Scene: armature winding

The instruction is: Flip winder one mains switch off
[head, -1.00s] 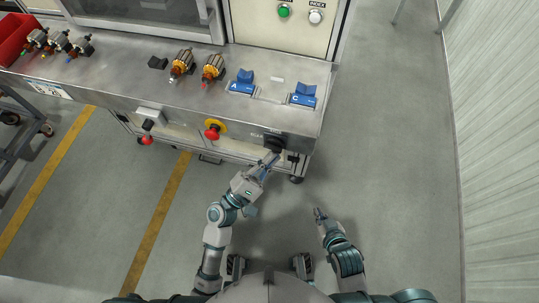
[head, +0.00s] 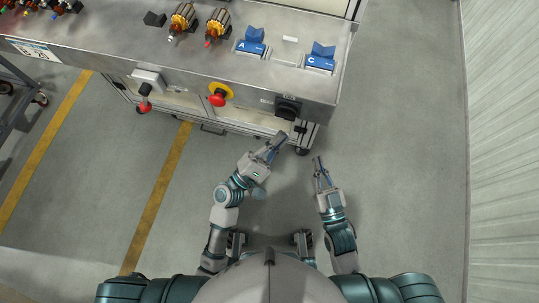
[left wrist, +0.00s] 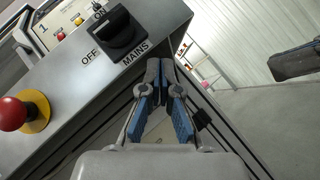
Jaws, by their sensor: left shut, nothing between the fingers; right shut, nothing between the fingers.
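The winder's mains switch (head: 288,107) is a black rotary knob on the front panel, near the cabinet's right corner. In the left wrist view the knob (left wrist: 122,33) has ON printed above it, OFF at its left and MAINS below. I cannot tell for sure which mark the knob points to. My left gripper (head: 280,137) is shut and empty, below the switch and apart from it. Its blue-padded fingers (left wrist: 160,68) meet below and right of the knob in the left wrist view. My right gripper (head: 318,160) is shut and empty over the floor to the right.
A red emergency stop on a yellow ring (head: 218,98) sits left of the switch. A red-knobbed lever (head: 145,105) is farther left. Blue holders A (head: 251,48) and C (head: 320,64) and two armatures stand on the bench (head: 180,64). The floor at right is clear.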

